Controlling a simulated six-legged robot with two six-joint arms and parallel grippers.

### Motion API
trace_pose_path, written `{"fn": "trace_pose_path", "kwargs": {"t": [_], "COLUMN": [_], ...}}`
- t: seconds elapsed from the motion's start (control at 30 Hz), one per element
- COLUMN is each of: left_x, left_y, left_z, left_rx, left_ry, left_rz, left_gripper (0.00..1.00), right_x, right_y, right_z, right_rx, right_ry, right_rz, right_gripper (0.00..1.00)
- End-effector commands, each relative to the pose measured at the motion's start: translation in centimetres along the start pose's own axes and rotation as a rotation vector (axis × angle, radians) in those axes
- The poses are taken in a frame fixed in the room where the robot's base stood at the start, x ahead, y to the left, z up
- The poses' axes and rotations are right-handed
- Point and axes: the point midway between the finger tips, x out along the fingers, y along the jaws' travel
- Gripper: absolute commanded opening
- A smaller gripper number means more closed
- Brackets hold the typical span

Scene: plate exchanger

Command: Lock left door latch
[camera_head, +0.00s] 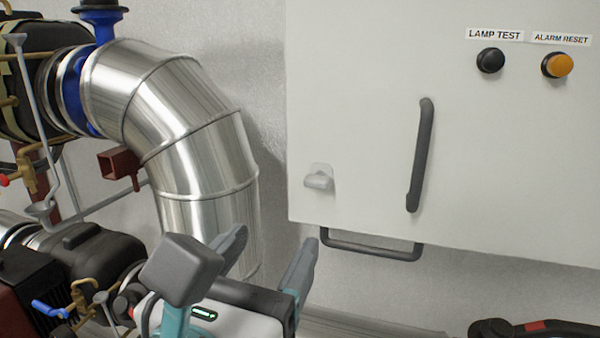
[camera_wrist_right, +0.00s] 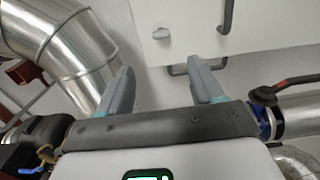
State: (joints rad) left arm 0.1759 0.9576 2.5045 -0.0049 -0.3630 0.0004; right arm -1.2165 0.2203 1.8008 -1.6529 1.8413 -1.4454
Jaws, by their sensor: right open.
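The left door latch is a small light-grey knob (camera_head: 319,178) on a pale plate near the lower left corner of the white cabinet door (camera_head: 370,130). It also shows in the right wrist view (camera_wrist_right: 161,33), ahead of and between the fingers. My right gripper (camera_head: 276,238) is open and empty, below and slightly left of the latch, apart from it. In the right wrist view its two grey fingers (camera_wrist_right: 161,70) point towards the cabinet. My left gripper is in neither view.
A dark vertical door handle (camera_head: 420,155) is right of the latch. A dark bar handle (camera_head: 372,246) sits under the cabinet edge, close to my right finger. A large silver pipe (camera_head: 185,120) bends down at left. LAMP TEST (camera_head: 491,60) and orange ALARM RESET (camera_head: 557,65) buttons are upper right.

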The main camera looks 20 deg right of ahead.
Motion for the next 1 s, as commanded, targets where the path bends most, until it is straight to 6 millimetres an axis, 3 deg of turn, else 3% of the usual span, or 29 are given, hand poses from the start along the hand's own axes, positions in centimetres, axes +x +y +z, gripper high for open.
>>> {"fn": "trace_pose_path", "kwargs": {"t": [0.17, 0.7, 1.0], "left_x": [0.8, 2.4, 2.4], "left_y": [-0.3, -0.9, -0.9], "left_z": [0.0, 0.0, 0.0], "left_rx": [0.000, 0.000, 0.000], "left_ry": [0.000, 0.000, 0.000], "left_rz": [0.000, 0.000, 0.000], "left_gripper": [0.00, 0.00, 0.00], "right_x": [1.9, 14.0, 16.2], "right_y": [-0.5, -0.2, 0.0], "right_z": [0.0, 0.1, 0.2], "right_rx": [0.003, -0.001, -0.001], "right_ry": [-0.004, -0.004, -0.004], "right_rz": [-0.010, -0.006, -0.001], "right_gripper": [0.66, 0.66, 0.66]}}
